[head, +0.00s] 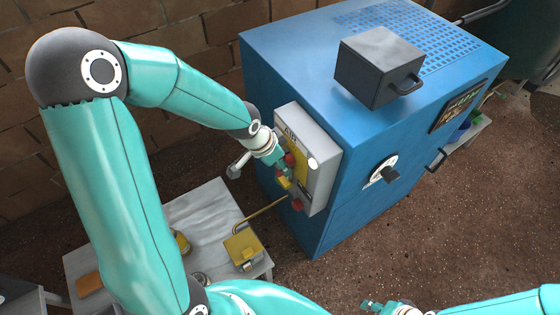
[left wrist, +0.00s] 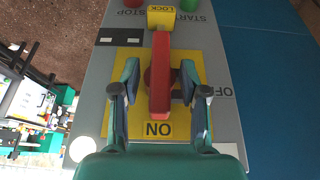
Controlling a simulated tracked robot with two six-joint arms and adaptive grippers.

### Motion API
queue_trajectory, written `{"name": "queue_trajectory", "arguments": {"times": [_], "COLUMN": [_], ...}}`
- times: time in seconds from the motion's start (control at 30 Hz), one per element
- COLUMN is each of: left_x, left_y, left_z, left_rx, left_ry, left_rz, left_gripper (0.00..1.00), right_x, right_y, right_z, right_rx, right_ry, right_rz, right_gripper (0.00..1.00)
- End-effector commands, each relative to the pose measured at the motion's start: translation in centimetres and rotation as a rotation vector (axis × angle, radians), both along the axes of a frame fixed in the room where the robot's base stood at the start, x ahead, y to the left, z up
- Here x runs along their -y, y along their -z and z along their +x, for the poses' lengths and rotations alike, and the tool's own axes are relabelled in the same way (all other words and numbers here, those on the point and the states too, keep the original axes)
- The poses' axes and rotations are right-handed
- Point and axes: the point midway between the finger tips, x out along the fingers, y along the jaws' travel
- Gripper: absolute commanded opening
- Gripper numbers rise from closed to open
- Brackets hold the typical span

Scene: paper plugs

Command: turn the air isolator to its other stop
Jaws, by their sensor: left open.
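The air isolator is a grey box (head: 320,165) marked AIR on the side of the blue cabinet. Its red handle (left wrist: 160,62) lies lengthwise over a yellow plate (left wrist: 158,130) in the left wrist view. One handle end points at the ON label; OFF is to the right. A yellow LOCK tab (left wrist: 160,16) is at the handle's other end. My left gripper (left wrist: 155,92) is open, its fingers on either side of the handle with gaps showing. In the head view my left gripper (head: 283,170) is at the box front. My right gripper (head: 375,306) is at the bottom edge, partly cut off.
The blue cabinet (head: 285,75) carries a dark box with a handle (head: 375,68) on top and a dial (head: 383,172) on its side. A grey table (head: 205,215) with a yellow block (head: 243,248) stands at lower left.

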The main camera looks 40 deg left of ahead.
Motion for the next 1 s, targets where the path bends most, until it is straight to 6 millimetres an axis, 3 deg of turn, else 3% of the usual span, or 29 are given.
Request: {"name": "queue_trajectory", "arguments": {"times": [0.27,0.5,0.53,1.0], "left_x": [-0.03,-0.03,-0.03,-0.17], "left_y": [0.06,0.04,0.04,0.22], "left_z": [0.04,0.02,0.02,0.09], "left_rx": [0.000,0.000,0.000,-0.009], "left_ry": [-0.002,-0.002,-0.002,-0.005], "left_rz": [-0.001,0.000,0.000,-0.025], "left_gripper": [0.42,0.02,0.00,0.00], "right_x": [0.00,0.00,0.00,0.00], "right_y": [0.00,0.00,0.00,0.96], "right_z": [0.00,0.00,0.00,-0.01], "right_rx": [0.000,0.000,0.000,0.000], "right_ry": [0.000,0.000,0.000,0.000], "right_rz": [0.000,0.000,0.000,0.000], "right_gripper": [0.44,0.44,0.44,0.44]}}
